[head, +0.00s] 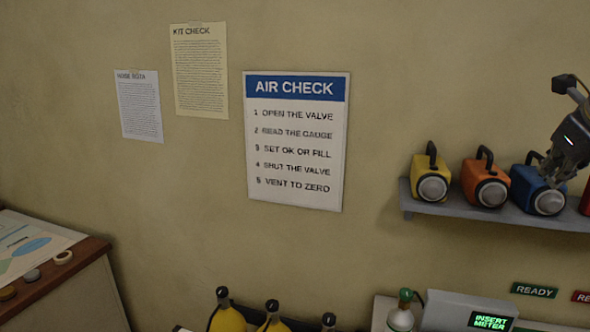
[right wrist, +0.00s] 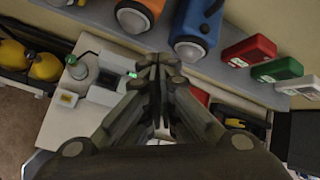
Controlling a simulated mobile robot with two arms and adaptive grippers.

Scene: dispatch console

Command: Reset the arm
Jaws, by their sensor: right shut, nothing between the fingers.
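My right gripper (head: 566,158) is at the right edge of the head view, in front of the blue lamp-like unit (head: 535,192) on the shelf. In the right wrist view its fingers (right wrist: 159,70) are together with nothing between them. They point toward the shelf's front edge, below the blue unit (right wrist: 190,48). I cannot tell whether they touch anything. My left gripper is in neither view.
The wall shelf (head: 450,211) also holds a yellow unit (head: 430,180) and an orange unit (head: 483,183). Red (right wrist: 248,50) and green (right wrist: 277,70) blocks show farther right. Below are yellow cylinders (head: 228,318) and a console reading INSERT METER (head: 490,321).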

